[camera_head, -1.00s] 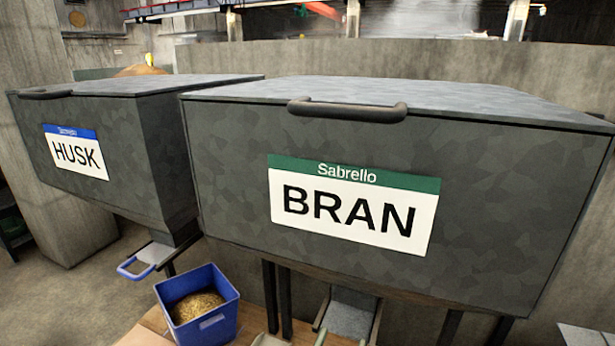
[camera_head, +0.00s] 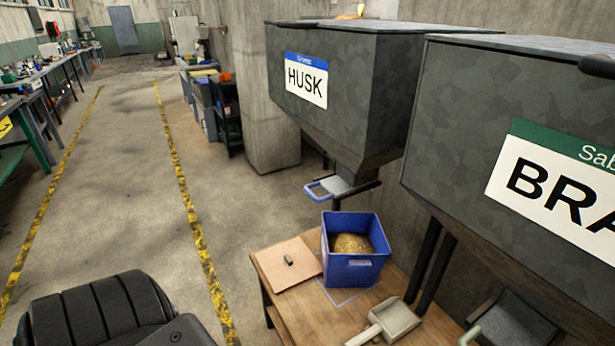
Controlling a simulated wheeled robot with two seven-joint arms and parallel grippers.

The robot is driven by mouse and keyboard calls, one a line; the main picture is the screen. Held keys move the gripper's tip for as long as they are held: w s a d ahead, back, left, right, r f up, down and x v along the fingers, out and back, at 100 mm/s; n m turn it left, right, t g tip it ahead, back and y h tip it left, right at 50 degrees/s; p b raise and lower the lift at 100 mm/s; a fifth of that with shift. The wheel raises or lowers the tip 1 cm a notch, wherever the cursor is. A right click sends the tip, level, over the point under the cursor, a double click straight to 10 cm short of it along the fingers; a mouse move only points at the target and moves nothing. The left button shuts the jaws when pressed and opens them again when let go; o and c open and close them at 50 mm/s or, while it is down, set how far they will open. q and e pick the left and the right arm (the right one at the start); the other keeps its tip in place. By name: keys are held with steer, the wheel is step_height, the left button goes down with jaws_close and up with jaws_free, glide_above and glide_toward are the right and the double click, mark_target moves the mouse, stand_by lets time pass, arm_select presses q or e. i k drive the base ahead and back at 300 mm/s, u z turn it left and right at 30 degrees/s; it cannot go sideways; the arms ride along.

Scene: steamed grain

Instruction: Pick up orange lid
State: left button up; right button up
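A flat, square, pale orange lid (camera_head: 284,268) with a small dark handle on top lies on the wooden table, at its left end. It is the only lid-like piece in view. A blue bin (camera_head: 352,268) holding golden grain (camera_head: 352,244) stands on the table just right of the lid, open at the top. Neither of my grippers is in view.
A grey scoop (camera_head: 393,320) lies at the table's (camera_head: 292,318) front. The husk hopper (camera_head: 340,85) hangs behind, with a blue-handled slide (camera_head: 330,188) below. The bran hopper (camera_head: 450,130) is at right. Open floor (camera_head: 130,180) lies left.

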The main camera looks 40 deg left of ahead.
mark_target(287, 264)
steer(key=u, duration=0.75)
steer(key=k, duration=0.3)
steer(key=u, duration=2.45)
steer(key=i, duration=1.75)
steer(key=z, duration=3)
